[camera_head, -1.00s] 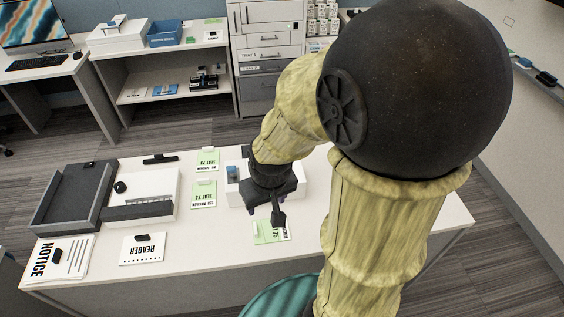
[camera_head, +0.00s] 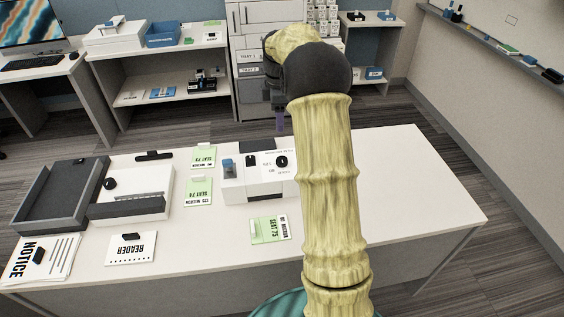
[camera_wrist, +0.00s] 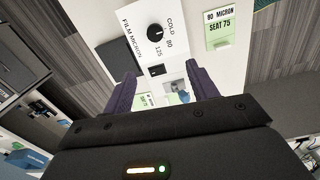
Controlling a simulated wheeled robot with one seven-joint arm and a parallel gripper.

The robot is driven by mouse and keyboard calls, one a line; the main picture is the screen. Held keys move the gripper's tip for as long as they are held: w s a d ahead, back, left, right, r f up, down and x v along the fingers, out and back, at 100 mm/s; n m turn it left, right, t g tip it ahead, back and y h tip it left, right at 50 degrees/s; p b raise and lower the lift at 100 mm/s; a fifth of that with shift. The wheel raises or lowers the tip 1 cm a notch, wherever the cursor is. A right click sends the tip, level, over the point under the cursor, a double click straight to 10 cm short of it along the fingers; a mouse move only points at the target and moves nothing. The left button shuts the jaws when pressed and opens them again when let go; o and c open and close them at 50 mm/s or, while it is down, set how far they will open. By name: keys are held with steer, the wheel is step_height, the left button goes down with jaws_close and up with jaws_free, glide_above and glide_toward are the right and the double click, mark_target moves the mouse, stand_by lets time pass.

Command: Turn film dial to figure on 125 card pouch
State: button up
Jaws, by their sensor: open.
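A white laminator (camera_head: 235,188) stands on the table with a black film dial (camera_head: 281,161) on its top. In the wrist view the round dial (camera_wrist: 155,31) sits by the words FILM MICRON and the marks COLD, 80 and 125. I cannot tell surely which mark it points to. My gripper (camera_wrist: 162,82) is open and empty, with its purple fingers apart and the dial beyond them. In the head view one finger (camera_head: 281,124) shows above the table's back edge, apart from the dial. A green-and-white card (camera_wrist: 220,28) reads 80 MICRON, SEAT 75.
The SEAT 75 card (camera_head: 270,229) lies before the laminator. The SEAT 74 card (camera_head: 198,191) and SEAT 73 card (camera_head: 203,157) lie left of it. A reader card (camera_head: 131,249), notice (camera_head: 42,258) and grey tray (camera_head: 60,190) are farther left. The table's right side is clear.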

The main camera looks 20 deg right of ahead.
mark_target(282, 159)
steer(key=shift+w+d+f+n, duration=0.15)
steer(key=shift+w+d+n, duration=0.3)
steer(key=shift+d, duration=0.2)
step_height(282, 159, down, 17)
steer(key=shift+f, duration=0.2)
stand_by(0.3)
steer(key=c, duration=1)
